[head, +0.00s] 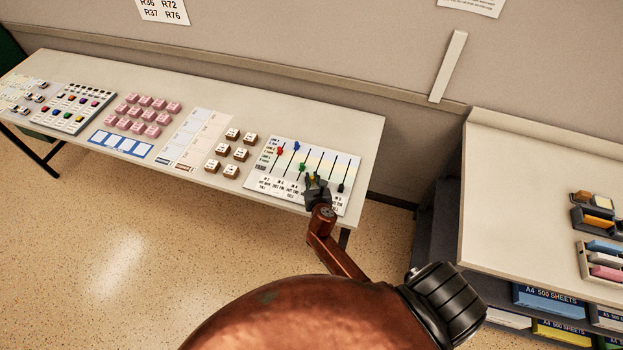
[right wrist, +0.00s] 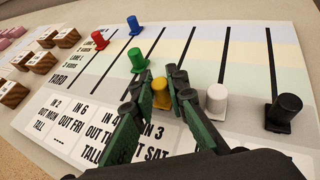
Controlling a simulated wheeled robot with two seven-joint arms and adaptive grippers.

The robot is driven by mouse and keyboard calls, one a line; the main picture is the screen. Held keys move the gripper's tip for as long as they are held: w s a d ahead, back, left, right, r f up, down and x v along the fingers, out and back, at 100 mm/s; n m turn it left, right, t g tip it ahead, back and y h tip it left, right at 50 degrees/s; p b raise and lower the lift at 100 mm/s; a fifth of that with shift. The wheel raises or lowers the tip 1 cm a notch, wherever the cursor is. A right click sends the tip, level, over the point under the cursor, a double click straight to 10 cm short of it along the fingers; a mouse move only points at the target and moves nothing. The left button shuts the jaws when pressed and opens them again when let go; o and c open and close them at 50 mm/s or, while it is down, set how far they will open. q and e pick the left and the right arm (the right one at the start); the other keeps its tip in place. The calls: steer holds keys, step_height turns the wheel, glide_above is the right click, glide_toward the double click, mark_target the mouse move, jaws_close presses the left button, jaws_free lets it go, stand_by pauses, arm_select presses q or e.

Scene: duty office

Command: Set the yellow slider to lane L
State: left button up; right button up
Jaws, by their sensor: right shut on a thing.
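The slider board (head: 265,183) lies near the right end of the long table, with coloured bands, black slots and row labels; YARD is readable at the lowest row. The yellow slider (right wrist: 161,92) stands low in its slot, around the YARD row, between the green slider (right wrist: 136,61) and the white slider (right wrist: 216,98). My right gripper (right wrist: 158,86) is shut on the yellow slider, its fingers on either side of the knob. In the head view my right gripper (head: 316,184) covers the yellow slider. My left gripper is not in view.
The red slider (right wrist: 98,41) and blue slider (right wrist: 134,26) stand higher up to the left. The black slider (right wrist: 284,110) stands low at right. Brown blocks (head: 231,171) sit left of the board. A second desk (head: 510,190) stands at right beyond a gap.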

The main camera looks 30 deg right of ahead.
mark_target(316, 169)
jaws_close()
steer(key=w+d, duration=0.3)
steer(key=d, duration=0.1)
steer(key=shift+w+f, duration=0.1)
steer(key=shift+w, duration=0.1)
steer(key=shift+s+a, duration=0.1)
steer(key=o, duration=0.7)
jaws_free()
steer(key=shift+s, duration=0.1)
steer(key=v, duration=1.2)
